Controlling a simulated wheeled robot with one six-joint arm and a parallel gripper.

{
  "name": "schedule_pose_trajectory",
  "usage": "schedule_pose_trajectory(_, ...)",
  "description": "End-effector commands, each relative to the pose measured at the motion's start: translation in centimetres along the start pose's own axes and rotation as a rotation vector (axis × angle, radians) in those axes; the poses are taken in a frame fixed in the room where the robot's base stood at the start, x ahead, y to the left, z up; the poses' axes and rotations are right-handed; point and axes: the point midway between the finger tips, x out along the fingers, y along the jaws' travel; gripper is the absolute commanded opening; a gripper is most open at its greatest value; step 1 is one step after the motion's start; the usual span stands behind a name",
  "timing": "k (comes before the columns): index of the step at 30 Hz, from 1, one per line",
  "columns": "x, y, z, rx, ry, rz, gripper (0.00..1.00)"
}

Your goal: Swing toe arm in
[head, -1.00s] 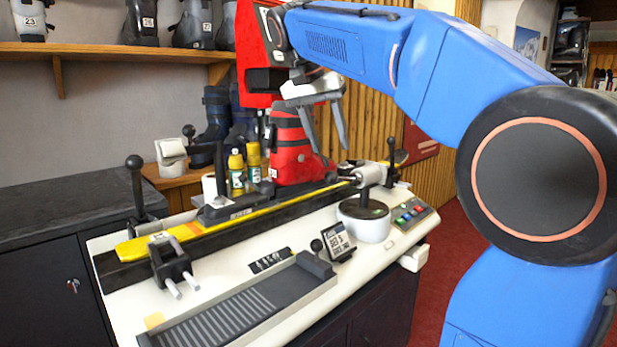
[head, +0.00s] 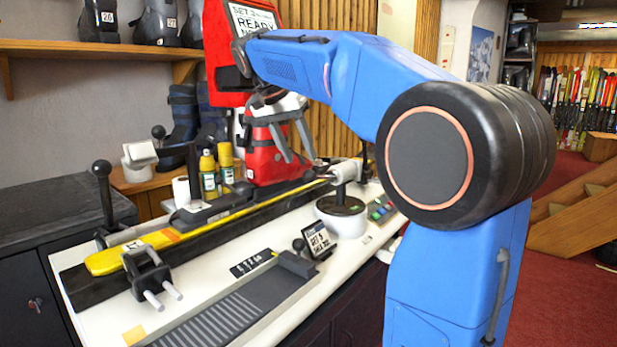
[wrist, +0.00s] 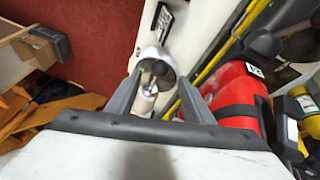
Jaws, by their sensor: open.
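The toe arm, a white-grey cylindrical arm (head: 345,172), stands on a round white base with a dark top (head: 342,222) at the bench's right end. Its inner end points toward the toe of the red ski boot (head: 272,155), which stands on the yellow ski (head: 170,238). My gripper (head: 301,160) is open and empty, pointing down in front of the boot, up and left of the arm. In the wrist view, a silver rounded part with a pale cylinder (wrist: 155,68) shows between my open fingers (wrist: 157,90); the boot (wrist: 235,95) is to their right.
Yellow bottles (head: 208,172) stand left of the boot. A dark clamp with two pale rods (head: 150,275), a grey tray (head: 230,305), a small sign (head: 319,240) and a button panel (head: 381,208) are along the bench.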

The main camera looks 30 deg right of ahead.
Motion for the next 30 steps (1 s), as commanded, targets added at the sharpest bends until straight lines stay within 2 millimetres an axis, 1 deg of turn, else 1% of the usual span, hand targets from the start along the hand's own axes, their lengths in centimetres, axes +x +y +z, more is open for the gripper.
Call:
schedule_pose_trajectory(1,0.9,0.1,0.0,0.001,-0.001,0.002,0.47)
schedule_pose_trajectory(3,2.2,0.1,0.0,0.001,-0.002,0.002,0.47)
schedule_pose_trajectory(9,5.5,0.1,0.0,0.001,-0.001,0.001,0.47)
schedule_pose_trajectory(15,7.6,0.0,0.0,0.000,-0.001,0.000,0.47)
schedule_pose_trajectory(21,8.4,0.0,0.0,0.000,0.000,-0.001,0.47)
schedule_pose_trajectory(28,8.4,0.0,0.0,0.000,0.000,-0.001,0.47)
schedule_pose_trajectory(29,8.4,0.0,0.0,0.000,0.000,-0.001,0.40)
schedule_pose_trajectory(30,8.4,0.0,0.0,0.000,0.000,-0.001,0.31)
